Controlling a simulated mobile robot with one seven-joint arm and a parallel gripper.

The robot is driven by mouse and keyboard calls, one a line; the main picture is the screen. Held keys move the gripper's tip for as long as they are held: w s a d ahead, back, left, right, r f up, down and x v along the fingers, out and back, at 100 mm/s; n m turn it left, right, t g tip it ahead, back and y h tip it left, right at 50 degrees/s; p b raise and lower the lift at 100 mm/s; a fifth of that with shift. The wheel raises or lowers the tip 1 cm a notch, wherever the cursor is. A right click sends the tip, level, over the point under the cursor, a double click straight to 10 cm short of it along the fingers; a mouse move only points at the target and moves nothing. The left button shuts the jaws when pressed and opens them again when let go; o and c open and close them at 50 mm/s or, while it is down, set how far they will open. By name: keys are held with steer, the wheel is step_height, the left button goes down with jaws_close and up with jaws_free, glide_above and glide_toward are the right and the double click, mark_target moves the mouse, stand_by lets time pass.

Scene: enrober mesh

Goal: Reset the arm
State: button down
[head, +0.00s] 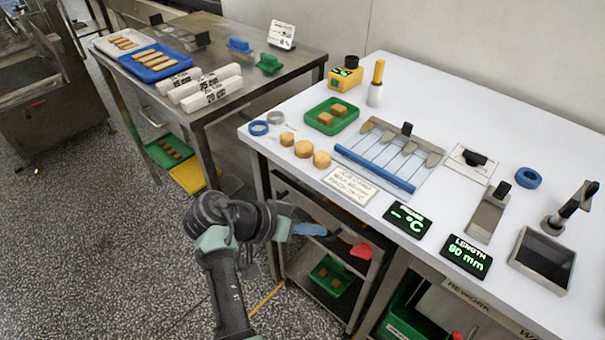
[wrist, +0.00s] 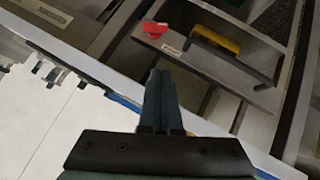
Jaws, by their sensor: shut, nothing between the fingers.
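My gripper (head: 309,229) is in front of the left end of the white table, below its top edge, in the head view. The dark arm folds in the lower middle of that view. In the wrist view the two fingers (wrist: 158,88) are together, with nothing between them. They point toward the table's front edge and the drawer area below it. The gripper touches no object that I can make out.
The white table (head: 440,110) carries a green tray (head: 313,121), round brown pieces (head: 303,149), a blue-edged rack (head: 375,166) and dark displays (head: 466,257). A steel table (head: 285,50) stands behind left. The speckled floor (head: 90,250) at left is clear.

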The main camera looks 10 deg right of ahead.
steer(key=w+a+r+n+t+y+p, duration=0.1)
steer(key=w+a+r+t+y+p, duration=0.2)
steer(key=r, duration=0.9)
steer(key=w+a+r+n+t+p, duration=0.15)
steer(key=r+t, duration=0.45)
steer(key=r, duration=0.6)
steer(key=w+a+r+n+t+y+p, duration=0.1)
steer(key=w+r+n+t+y+p, duration=0.2)
steer(key=r, duration=0.9)
steer(key=s+a+r+n+t+y+p, duration=0.1)
steer(key=s+r+t, duration=0.3)
steer(key=s+r, duration=0.3)
steer(key=s+a+r+t+y+p, duration=0.1)
steer(key=s+r+t, duration=0.3)
steer(key=r, duration=1)
steer(key=s+a+r+n+t+y+p, duration=0.1)
steer(key=s+r+t, duration=0.3)
steer(key=s+r, duration=0.5)
steer(key=shift+s+a+r+n+t+y+p, duration=0.3)
steer(key=shift+r+n+p, duration=0.05)
steer(key=shift+r+p, duration=0.4)
steer(key=shift+d, duration=0.1)
